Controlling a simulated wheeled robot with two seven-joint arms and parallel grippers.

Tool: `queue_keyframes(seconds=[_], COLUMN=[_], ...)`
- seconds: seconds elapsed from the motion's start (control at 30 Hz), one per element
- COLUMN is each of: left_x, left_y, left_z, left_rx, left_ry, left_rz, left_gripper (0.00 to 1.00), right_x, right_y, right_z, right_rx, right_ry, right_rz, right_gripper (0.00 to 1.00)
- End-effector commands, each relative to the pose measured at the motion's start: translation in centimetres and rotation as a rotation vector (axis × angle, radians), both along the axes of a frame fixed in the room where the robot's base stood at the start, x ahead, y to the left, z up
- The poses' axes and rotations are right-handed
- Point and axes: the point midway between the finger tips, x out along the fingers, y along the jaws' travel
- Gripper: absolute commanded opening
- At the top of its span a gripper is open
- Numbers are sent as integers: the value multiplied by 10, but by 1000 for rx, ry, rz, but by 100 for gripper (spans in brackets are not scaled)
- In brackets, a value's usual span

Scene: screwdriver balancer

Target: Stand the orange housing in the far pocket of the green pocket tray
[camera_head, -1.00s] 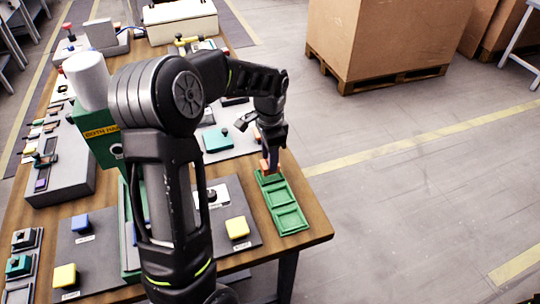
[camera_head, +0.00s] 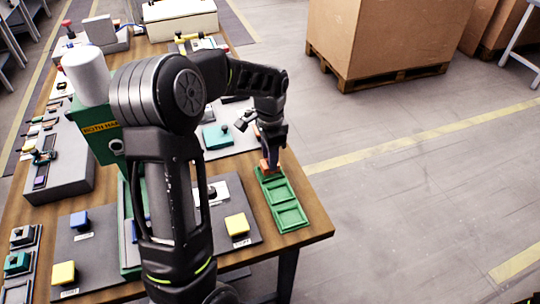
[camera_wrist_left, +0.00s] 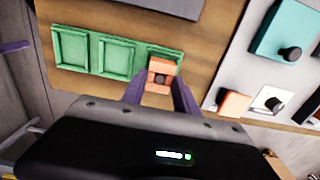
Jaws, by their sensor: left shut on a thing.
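The green pocket tray (camera_head: 284,204) lies near the right edge of the wooden table and has three pockets in a row. It also shows in the left wrist view (camera_wrist_left: 97,57). My left gripper (camera_head: 268,160) is over the tray's far end, pointing down. In the left wrist view my left gripper (camera_wrist_left: 159,88) is shut on the orange housing (camera_wrist_left: 161,70), with one purple finger on each side. The housing overlaps the far pocket; I cannot tell whether it rests on the pocket floor. In the head view the housing (camera_head: 264,165) is mostly hidden. My right gripper is not in view.
Beside the tray is a dark board with a yellow block (camera_head: 237,224). A pale board with a teal block (camera_head: 217,137) lies beyond; another orange piece (camera_wrist_left: 234,102) shows near it. My left arm hides the table's middle.

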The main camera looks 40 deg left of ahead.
Motion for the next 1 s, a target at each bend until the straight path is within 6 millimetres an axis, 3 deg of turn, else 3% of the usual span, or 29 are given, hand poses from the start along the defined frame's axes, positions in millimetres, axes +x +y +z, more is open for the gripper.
queue_keyframes(seconds=[1.0], left_x=[0], left_y=[0], left_z=[-15], left_rx=[0], left_ry=[0], left_rz=[0], left_gripper=[0], right_x=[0], right_y=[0], right_z=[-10], right_rx=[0], right_ry=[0], right_rz=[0], right_gripper=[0])
